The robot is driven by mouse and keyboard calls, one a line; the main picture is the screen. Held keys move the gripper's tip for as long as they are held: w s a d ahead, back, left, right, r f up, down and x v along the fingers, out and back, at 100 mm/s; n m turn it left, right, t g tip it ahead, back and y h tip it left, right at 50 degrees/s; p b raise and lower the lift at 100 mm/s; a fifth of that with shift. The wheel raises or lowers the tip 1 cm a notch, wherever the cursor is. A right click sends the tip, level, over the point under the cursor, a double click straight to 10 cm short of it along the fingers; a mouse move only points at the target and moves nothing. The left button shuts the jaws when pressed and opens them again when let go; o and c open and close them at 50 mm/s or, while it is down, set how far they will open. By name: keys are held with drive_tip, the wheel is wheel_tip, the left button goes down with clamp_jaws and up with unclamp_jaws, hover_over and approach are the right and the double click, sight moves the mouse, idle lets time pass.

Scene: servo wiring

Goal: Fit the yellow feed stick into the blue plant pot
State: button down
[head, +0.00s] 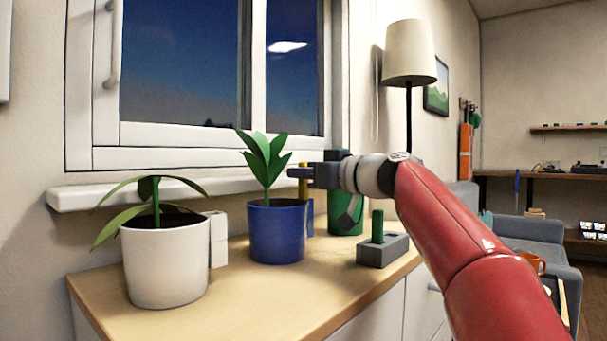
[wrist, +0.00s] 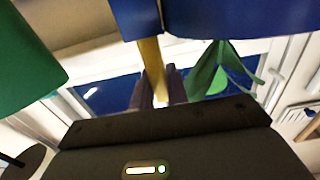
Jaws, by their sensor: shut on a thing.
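The blue plant pot (head: 277,236) stands upright on the wooden top with a leafy plant in it. A blue sleeve (head: 309,220) is on its right side; this sleeve also shows in the wrist view (wrist: 134,18) beside the pot (wrist: 235,18). My gripper (head: 304,172) is shut on the yellow feed stick (head: 303,190), held upright above the sleeve. In the wrist view my fingers (wrist: 161,92) close around the stick (wrist: 152,62), and its far end meets the sleeve's edge. I cannot tell whether the tip is inside the sleeve or just in front of it.
A white pot (head: 165,265) with a white sleeve stands to the left. A green pot (head: 343,222) stands close behind my gripper at the right. A grey block (head: 383,251) holds a green stick (head: 377,225). The window sill (head: 120,193) runs behind. The wooden top's front is clear.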

sight(304, 188)
drive_tip(key=shift+f+b, duration=0.8)
drive_tip(key=shift+f, duration=0.75)
drive_tip(key=shift+w, duration=0.1)
drive_tip(key=shift+r+p, duration=1.75)
drive_tip(key=shift+r, duration=0.55)
drive_tip(key=shift+b, duration=0.45)
idle(0.4)
drive_tip(key=shift+f+b, duration=1.1)
drive_tip(key=shift+b, duration=0.05)
drive_tip(key=shift+f, duration=1.15)
